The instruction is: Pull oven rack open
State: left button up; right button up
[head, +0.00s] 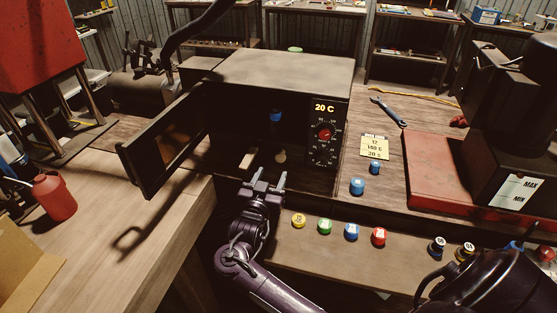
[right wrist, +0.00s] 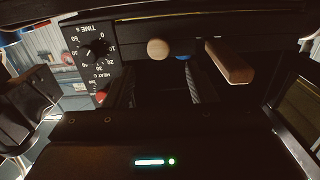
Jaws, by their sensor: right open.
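The oven (head: 290,68) stands on the bench with its door (head: 163,150) swung open to the left. Its front panel reads 20 C beside a red knob. Inside the dark cavity are a blue item (head: 276,116) and a pale wooden knob (head: 281,156) low near the front. The right wrist view, upside down, shows a round wooden knob (right wrist: 158,49) and a longer wooden handle (right wrist: 230,62) beside it. The rack itself is mostly lost in shadow. My right gripper (head: 265,178) is open and empty, just in front of the oven's lower opening. My left gripper is out of view.
Several coloured caps, including a yellow one (head: 299,220) and a red one (head: 379,236), line the bench front to the right of my gripper. A red bottle (head: 54,197) stands at left. A wrench (head: 388,111) and a note card (head: 375,147) lie right of the oven.

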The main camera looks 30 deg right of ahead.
aim_at(279, 158)
jog(key=p+x, duration=0.1)
jog(key=x, duration=0.6)
jog(key=shift+w+d+p, duration=0.1)
jog(key=shift+d+p, duration=0.15)
jog(key=shift+p, duration=0.15)
grip_shut()
